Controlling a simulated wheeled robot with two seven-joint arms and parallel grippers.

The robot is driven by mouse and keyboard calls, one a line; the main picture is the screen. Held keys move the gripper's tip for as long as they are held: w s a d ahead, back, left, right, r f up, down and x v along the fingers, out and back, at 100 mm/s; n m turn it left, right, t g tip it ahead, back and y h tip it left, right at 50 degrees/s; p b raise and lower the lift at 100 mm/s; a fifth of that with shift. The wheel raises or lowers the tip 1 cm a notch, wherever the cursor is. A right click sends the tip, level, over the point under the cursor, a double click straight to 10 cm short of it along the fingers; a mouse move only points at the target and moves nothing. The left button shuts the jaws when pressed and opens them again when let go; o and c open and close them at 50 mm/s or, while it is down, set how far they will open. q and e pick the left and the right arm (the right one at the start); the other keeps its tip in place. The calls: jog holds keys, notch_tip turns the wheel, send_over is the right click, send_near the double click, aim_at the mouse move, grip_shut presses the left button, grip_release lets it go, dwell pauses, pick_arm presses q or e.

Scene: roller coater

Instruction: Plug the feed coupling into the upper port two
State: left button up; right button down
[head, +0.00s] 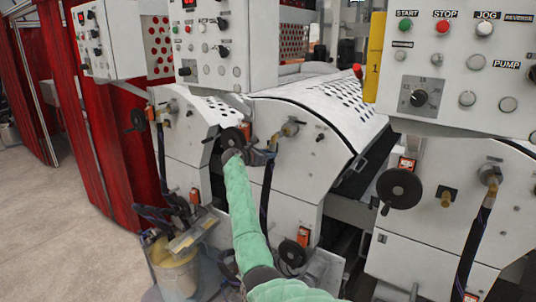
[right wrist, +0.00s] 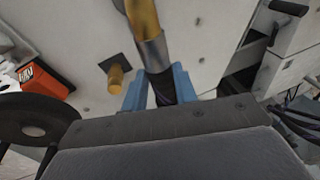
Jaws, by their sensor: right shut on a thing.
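My right arm reaches in its green sleeve to the middle machine. My right gripper (head: 268,151) is beside the handwheel (head: 232,141). In the right wrist view its blue fingers (right wrist: 157,84) are shut on the feed coupling (right wrist: 154,52), a metal collar with a dark hose below and a brass part above. In the head view a brass fitting (head: 289,129) shows just above the gripper at the machine's front. The coupling's upper end leaves the top of the wrist view, so I cannot tell whether it is seated in the upper port. My left gripper is not in view.
A brass stub (right wrist: 117,76) on a dark plate is left of the coupling, with a black handwheel (right wrist: 38,120) and red switch (right wrist: 46,79) further left. The right machine has a handwheel (head: 400,188) and hose (head: 473,240). A bucket (head: 175,272) stands lower left.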

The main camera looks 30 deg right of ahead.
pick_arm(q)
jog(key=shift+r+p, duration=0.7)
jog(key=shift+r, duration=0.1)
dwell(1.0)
pick_arm(e)
jog(key=shift+w+r+x, duration=0.1)
jog(key=shift+x, duration=0.55)
jog(key=shift+w+r+x, duration=0.1)
jog(key=shift+r+x, duration=0.05)
jog(key=shift+x, duration=0.5)
dwell(0.6)
jog(key=c, duration=1)
grip_release()
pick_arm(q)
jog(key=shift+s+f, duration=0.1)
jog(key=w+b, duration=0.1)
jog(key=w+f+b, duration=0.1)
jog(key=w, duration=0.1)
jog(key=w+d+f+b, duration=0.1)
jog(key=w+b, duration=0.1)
pick_arm(e)
jog(key=v, duration=0.8)
